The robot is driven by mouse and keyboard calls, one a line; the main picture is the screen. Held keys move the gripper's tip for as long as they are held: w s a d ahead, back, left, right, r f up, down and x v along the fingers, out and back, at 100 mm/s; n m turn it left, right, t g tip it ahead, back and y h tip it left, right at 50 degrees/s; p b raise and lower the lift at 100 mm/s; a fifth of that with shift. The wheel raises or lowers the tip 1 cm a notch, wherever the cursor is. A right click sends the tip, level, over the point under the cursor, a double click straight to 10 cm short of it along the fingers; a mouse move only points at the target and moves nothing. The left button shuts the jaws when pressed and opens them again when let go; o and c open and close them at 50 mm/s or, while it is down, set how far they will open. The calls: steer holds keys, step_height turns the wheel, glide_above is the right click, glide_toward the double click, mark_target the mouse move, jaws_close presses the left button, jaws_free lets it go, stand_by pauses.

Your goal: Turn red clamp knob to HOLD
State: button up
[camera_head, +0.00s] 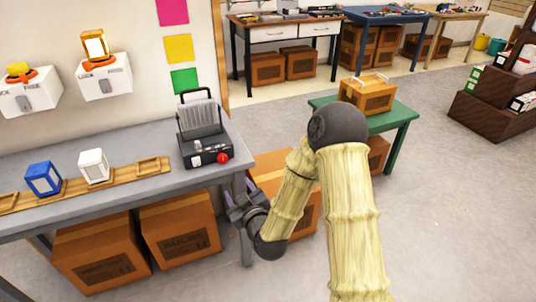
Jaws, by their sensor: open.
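The red clamp knob (223,158) is on the front right of a dark grey device (203,142) with an upright ribbed panel and a black handle. The device stands at the right end of the grey workbench (138,190). The knob's markings are too small to read. My gripper (235,203) is open and empty beside the bench's right front corner. It is lower in the picture than the knob and apart from it. My arm reaches in from the lower right.
A wooden rail (118,181) holds a blue block (43,178) and a white block (94,166). Cardboard boxes (178,228) stand under the bench. A green table (392,119) with a wooden crate (366,97) stands behind my arm.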

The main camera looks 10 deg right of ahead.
steer(key=s+d+r+m+g+h+p, duration=0.1)
steer(key=s+d+r+g+p, duration=0.2)
steer(key=r+p, duration=0.4)
steer(key=s+d+r+m+g+h+p, duration=0.1)
steer(key=s+d+r+g+p, duration=0.2)
steer(key=r+p, duration=0.5)
steer(key=shift+d+g+h+p, duration=0.35)
steer(key=shift+d+g+h, duration=0.05)
steer(key=shift+d+g, duration=0.35)
steer(key=shift+w, duration=0.1)
steer(key=w+a+f+t+y+b, duration=0.1)
steer(key=w+a+f+t+b, duration=0.1)
steer(key=f+b, duration=0.6)
steer(key=w+a+f+t+y+b, duration=0.1)
steer(key=w+a+f+t+b, duration=0.2)
steer(key=a+f+t+b, duration=0.2)
step_height(320, 180, down, 4)
steer(key=t+b, duration=0.2)
steer(key=b, duration=0.1)
steer(key=shift+a+y+b, duration=0.2)
steer(key=shift+y+b, duration=0.1)
steer(key=shift+w+f, duration=0.1)
